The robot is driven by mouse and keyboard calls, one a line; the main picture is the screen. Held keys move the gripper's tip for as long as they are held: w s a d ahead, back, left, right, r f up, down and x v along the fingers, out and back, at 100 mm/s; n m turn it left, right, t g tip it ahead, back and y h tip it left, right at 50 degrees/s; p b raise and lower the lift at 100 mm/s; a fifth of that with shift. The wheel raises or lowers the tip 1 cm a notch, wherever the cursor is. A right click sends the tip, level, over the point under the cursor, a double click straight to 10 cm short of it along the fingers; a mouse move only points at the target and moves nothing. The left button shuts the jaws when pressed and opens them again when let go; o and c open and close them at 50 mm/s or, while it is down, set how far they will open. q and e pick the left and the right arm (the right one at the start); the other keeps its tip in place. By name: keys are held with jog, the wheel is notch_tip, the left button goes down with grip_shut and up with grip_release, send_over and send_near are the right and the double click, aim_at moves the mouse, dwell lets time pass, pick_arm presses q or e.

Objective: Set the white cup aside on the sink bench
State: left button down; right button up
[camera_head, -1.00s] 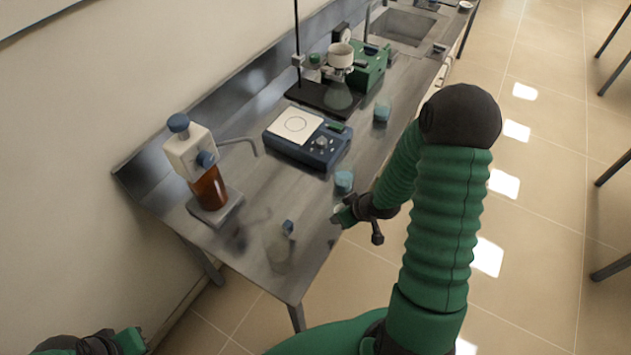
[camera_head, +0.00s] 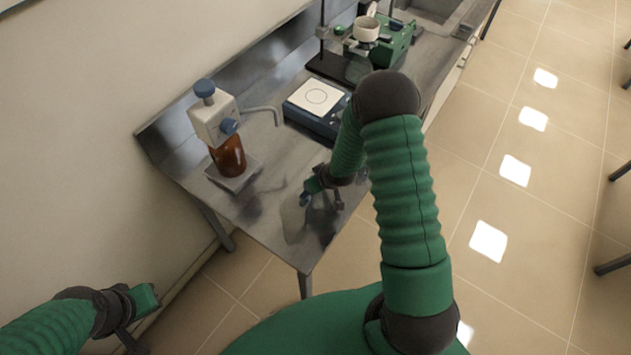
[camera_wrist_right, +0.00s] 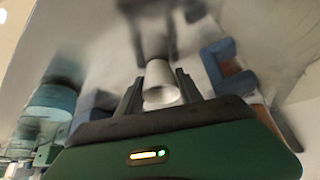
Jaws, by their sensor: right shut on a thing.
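The small white cup (camera_wrist_right: 162,83) sits between the two dark fingers of my right gripper (camera_wrist_right: 158,92) in the right wrist view, with its open end facing the camera. The right gripper is shut on it. In the head view my right gripper (camera_head: 308,191) is over the near part of the steel sink bench (camera_head: 262,222). I cannot make out the cup there. My left gripper (camera_head: 148,298) is low at the left, off the bench. Its fingers are too hidden to tell open from shut.
A dispenser with a brown bottle (camera_head: 228,157) stands on the bench's left side. A blue hotplate (camera_head: 315,103) and a green pump (camera_head: 392,42) stand farther back. The sink (camera_head: 432,8) is at the far end.

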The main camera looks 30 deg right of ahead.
jog(key=shift+d+f, duration=0.15)
jog(key=shift+f, duration=0.1)
jog(key=o, duration=1.1)
jog(key=shift+s+d, duration=0.1)
jog(key=shift+d, duration=0.15)
jog(key=shift+o, duration=1.2)
jog(key=shift+d, duration=0.3)
jog(key=shift+d+f, duration=0.15)
jog(key=shift+d, duration=0.2)
jog(key=shift+a, duration=0.5)
jog(key=shift+a+r, duration=0.2)
jog(key=shift+r, duration=0.55)
jog(key=v, duration=1.1)
pick_arm(q)
jog(key=shift+s+d+r+p, duration=0.1)
jog(key=shift+d+r+p, duration=0.2)
jog(key=shift+d, duration=0.15)
pick_arm(e)
jog(key=s+a+r+g, duration=0.3)
jog(key=s+a+r, duration=0.5)
jog(key=s+a, duration=0.3)
jog(key=shift+r, duration=0.2)
